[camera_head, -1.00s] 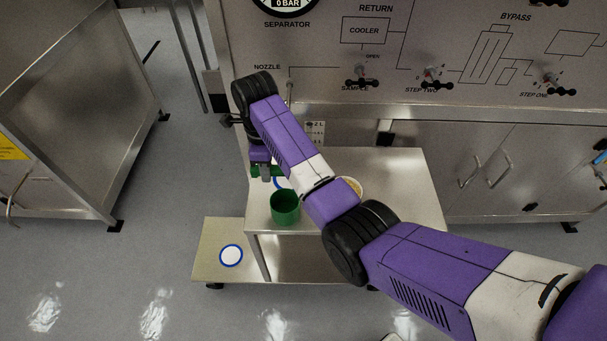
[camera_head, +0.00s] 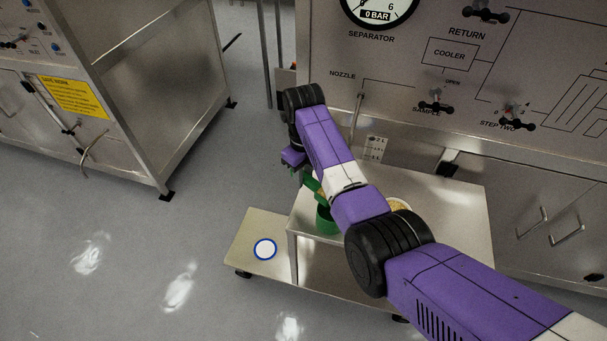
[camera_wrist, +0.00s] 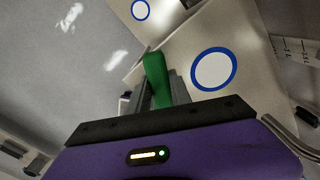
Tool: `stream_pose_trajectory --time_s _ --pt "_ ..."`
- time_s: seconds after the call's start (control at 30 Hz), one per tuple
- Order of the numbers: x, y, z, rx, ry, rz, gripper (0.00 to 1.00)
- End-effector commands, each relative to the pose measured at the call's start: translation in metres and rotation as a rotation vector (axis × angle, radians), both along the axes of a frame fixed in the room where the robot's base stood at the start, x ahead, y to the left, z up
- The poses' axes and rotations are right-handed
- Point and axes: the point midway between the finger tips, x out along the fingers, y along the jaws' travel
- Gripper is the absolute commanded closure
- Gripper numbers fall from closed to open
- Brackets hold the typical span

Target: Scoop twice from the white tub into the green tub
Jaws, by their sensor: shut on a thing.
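My gripper (camera_head: 302,172) is shut on a green scoop (camera_head: 313,187). The scoop's green handle (camera_wrist: 156,78) shows between my fingers (camera_wrist: 163,92) in the wrist view. In the head view the scoop slants down to the right, close above the green tub (camera_head: 326,221). I cannot tell whether it touches the tub or holds anything. The green tub stands near the left front of the steel table. The white tub (camera_head: 399,204), with pale tan contents, stands to its right and is mostly hidden behind my arm.
The steel table (camera_head: 455,215) has bare room at its right. A lower shelf (camera_head: 248,236) bears a blue-ringed white disc (camera_head: 265,249). A blue ring (camera_wrist: 214,69) also shows in the wrist view. The panel with valves (camera_head: 436,100) rises close behind.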

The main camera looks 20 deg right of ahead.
Motion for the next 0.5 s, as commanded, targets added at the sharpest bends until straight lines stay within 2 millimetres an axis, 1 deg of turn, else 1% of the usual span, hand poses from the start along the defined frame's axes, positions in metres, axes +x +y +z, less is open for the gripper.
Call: stream_pose_trajectory --time_s 0.3,0.37,0.5 --pt "-0.0031 -0.0005 0.0056 0.04 -0.083 0.001 1.0" --pt "-0.0043 -0.0006 0.0018 0.059 -0.12 0.0 1.0" --pt "-0.0064 -0.0025 0.008 0.099 -0.206 0.0 1.0"
